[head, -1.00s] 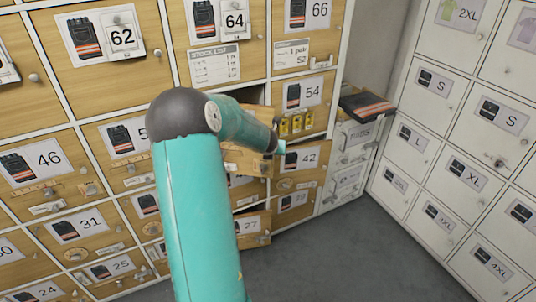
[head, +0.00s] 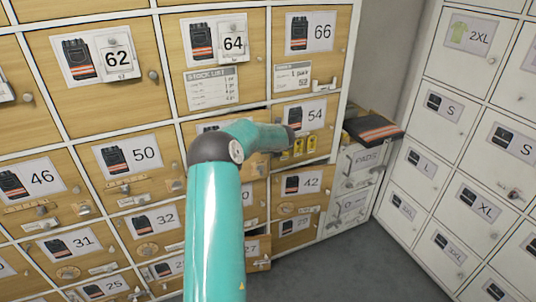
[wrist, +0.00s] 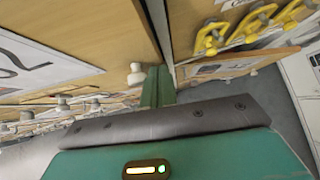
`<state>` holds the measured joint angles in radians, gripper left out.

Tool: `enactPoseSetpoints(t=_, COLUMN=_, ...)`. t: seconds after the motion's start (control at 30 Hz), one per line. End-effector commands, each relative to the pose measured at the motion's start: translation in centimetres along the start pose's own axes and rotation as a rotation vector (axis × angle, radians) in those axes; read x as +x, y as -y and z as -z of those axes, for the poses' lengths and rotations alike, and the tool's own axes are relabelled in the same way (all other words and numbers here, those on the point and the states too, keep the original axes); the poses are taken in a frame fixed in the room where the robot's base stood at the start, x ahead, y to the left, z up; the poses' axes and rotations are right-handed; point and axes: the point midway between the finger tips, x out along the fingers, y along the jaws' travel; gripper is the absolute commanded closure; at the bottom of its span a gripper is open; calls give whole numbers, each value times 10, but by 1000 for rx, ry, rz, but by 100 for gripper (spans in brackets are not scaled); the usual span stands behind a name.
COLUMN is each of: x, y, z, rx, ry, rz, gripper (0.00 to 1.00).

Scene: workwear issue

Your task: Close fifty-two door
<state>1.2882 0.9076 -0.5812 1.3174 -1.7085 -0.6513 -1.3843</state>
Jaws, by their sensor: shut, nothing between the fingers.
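The fifty-two door (head: 207,128) is in the wooden locker wall, below the stock list and between doors 50 and 54. My arm hides most of it in the head view. A thin dark gap shows along its top edge, so it looks nearly shut; I cannot tell if it is flush. In the wrist view the wooden door panel (wrist: 75,35) at left carries a cut-off label and a pale knob (wrist: 135,75). My gripper (wrist: 156,86) is shut and empty, with its green fingertips close to that panel's edge beside the knob. Contact is unclear. My fingers are hidden in the head view.
Door 54 (head: 303,113) is at right, with yellow padlocks (head: 299,148) on it; they also show in the wrist view (wrist: 255,25). Door 27 (head: 258,250) below stands ajar. A folded dark garment (head: 373,131) lies on a grey cabinet. White lockers (head: 440,160) stand at right; grey floor is clear.

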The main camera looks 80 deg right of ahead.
Motion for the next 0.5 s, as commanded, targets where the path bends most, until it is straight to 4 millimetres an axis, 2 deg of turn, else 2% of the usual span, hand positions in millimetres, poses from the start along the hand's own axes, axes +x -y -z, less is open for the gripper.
enactPoseSetpoints(t=0.2, x=1, y=9, z=-2, rx=-13, ry=1, rz=-12, gripper=100)
enactPoseSetpoints(t=0.5, x=0, y=12, z=-1, rx=-13, ry=0, rz=-13, gripper=100)
